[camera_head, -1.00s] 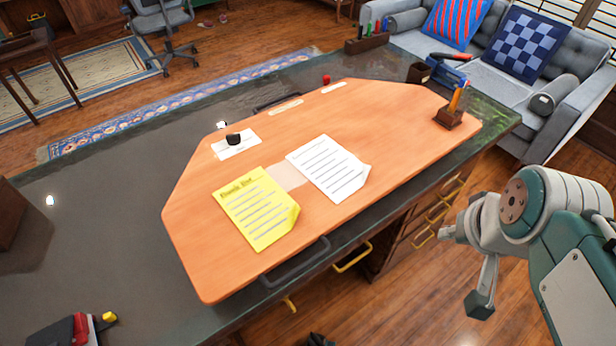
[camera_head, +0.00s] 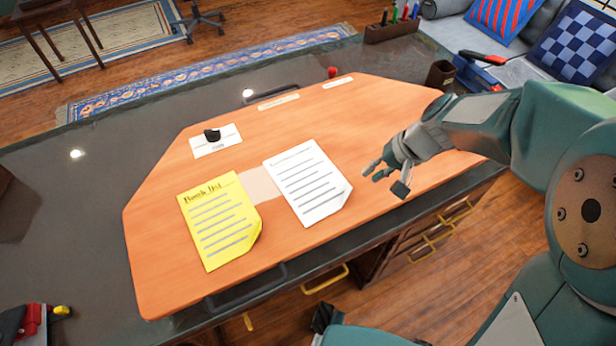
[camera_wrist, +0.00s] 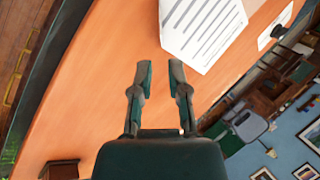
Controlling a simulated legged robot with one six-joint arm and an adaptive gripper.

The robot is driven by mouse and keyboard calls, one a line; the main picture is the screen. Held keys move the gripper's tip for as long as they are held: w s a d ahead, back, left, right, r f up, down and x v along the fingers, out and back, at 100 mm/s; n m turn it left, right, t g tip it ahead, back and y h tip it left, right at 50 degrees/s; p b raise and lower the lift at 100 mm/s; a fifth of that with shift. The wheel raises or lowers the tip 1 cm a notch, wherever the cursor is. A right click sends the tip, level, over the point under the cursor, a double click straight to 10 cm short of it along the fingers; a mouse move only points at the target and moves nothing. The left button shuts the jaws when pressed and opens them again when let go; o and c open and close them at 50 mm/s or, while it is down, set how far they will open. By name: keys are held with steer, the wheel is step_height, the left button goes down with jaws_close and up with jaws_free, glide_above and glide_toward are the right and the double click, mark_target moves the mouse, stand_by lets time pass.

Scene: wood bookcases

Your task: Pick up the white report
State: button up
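The white report (camera_head: 307,183) lies flat on the orange desk board, with printed lines and a curled lower right corner. In the wrist view the report (camera_wrist: 203,28) is at the top, partly cut off by the frame edge, just beyond the fingertips and slightly right. My gripper (camera_head: 384,178) is right of the report in the head view, above the board and apart from the paper. In the wrist view my gripper (camera_wrist: 160,70) has its two fingers apart with nothing between them.
A yellow page (camera_head: 220,222) lies left of the report on the orange board (camera_head: 160,270). A white card (camera_head: 212,148) with a dark object on it lies behind. A pen holder (camera_head: 392,30) and dark cup (camera_head: 441,74) stand at the back right. The board's front strip is clear.

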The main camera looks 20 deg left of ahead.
mark_target(351, 190)
steer(key=x, duration=0.3)
steer(key=shift+f, duration=0.25)
steer(key=x, duration=0.4)
steer(key=shift+s+a, duration=0.15)
steer(key=shift+s, duration=0.15)
steer(key=shift+a+f, duration=0.25)
steer(key=shift+f, duration=0.2)
jaws_close()
